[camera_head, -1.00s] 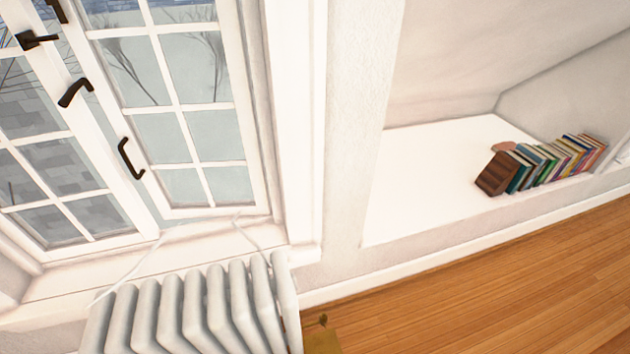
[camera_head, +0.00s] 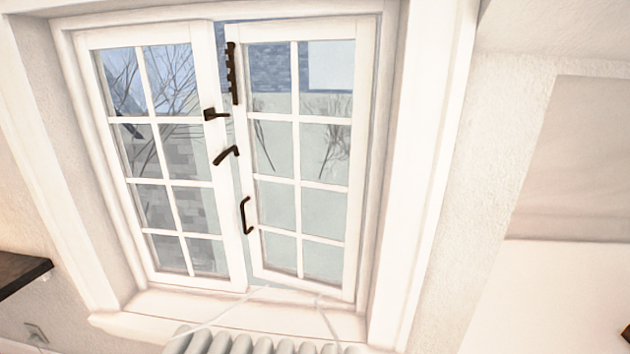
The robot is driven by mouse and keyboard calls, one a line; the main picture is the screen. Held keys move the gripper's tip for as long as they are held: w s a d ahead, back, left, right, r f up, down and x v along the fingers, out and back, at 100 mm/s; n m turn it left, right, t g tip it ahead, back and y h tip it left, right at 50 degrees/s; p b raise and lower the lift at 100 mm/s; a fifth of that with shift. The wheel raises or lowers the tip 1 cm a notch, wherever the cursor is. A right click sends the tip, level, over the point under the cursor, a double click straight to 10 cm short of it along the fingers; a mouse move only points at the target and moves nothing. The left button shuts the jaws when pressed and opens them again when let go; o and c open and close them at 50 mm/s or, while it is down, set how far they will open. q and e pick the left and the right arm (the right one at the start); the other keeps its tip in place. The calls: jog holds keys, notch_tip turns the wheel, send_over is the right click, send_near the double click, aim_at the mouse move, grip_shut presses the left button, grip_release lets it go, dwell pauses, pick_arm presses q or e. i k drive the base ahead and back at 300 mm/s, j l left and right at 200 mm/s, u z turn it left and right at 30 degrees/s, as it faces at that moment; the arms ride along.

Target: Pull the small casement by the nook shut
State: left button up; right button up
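The casement window has two white-framed leaves with small panes. The right leaf (camera_head: 298,181), on the nook side, stands slightly ajar, with a gap between its left edge and the left leaf (camera_head: 222,250). A dark pull handle (camera_head: 246,215) sits low on the right leaf's left stile. A dark notched bar (camera_head: 231,73) is on the same stile higher up. A dark lever handle (camera_head: 226,156) and a dark latch (camera_head: 215,115) show near the meeting edges. Neither of my grippers is in view.
A white radiator (camera_head: 255,344) stands below the white sill (camera_head: 150,304). The nook (camera_head: 560,290) opens in the wall at the right. A dark shelf (camera_head: 18,272) juts in from the left. Pale cords lie over the sill.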

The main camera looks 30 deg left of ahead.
aim_at(364, 29)
jog(key=k+j+u, duration=0.1)
jog(key=j+u, duration=0.9)
jog(key=j, duration=0.2)
